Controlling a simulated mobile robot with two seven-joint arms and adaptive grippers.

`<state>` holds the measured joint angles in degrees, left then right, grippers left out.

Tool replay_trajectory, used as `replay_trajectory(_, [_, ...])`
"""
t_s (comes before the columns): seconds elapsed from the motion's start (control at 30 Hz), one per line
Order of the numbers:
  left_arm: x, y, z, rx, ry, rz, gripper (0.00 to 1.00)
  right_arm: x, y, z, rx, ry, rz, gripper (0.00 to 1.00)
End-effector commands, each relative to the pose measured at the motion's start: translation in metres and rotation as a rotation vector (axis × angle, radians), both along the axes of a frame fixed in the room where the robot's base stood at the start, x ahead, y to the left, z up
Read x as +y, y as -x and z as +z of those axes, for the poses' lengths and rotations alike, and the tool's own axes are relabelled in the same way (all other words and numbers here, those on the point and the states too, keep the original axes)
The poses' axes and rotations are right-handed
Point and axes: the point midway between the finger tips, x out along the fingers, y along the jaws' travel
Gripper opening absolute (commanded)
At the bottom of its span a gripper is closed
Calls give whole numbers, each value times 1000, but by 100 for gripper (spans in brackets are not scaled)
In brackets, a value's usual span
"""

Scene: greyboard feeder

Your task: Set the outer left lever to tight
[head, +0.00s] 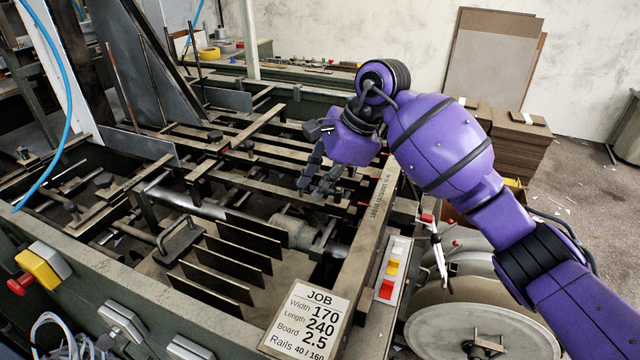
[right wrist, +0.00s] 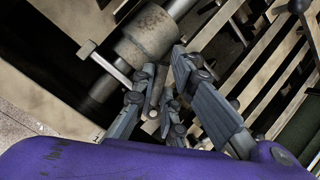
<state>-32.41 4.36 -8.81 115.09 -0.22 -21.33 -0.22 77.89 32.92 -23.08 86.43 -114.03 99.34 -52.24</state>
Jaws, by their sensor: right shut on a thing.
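My right gripper (head: 314,188) reaches down into the feeder frame from the upper right, over the middle bars. In the right wrist view its fingers (right wrist: 160,82) are closed around a short grey rod-like lever (right wrist: 154,92), close below a worn metal collar (right wrist: 148,36) on a round shaft. The fingers hide part of this lever. I cannot tell from its markings whether it is the outer left one, or whether it stands at tight. The collar also shows in the head view (head: 295,232), below the gripper. My left gripper is not in view.
Several upright dark plates (head: 235,260) stand at the front of the frame. A job card (head: 311,318) and a button strip (head: 391,272) sit on the near right rail. A large reel (head: 475,320) stands at right.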

Motion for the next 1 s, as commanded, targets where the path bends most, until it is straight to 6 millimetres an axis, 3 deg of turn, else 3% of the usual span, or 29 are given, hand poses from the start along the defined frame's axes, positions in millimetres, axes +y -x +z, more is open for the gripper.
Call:
replay_trajectory(0.37, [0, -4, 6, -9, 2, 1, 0, -2, -3, 0, 2, 5, -70, 0])
replay_trajectory(1.0, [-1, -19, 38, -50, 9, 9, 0, -1, -19, 1, 1, 8, -513, 0])
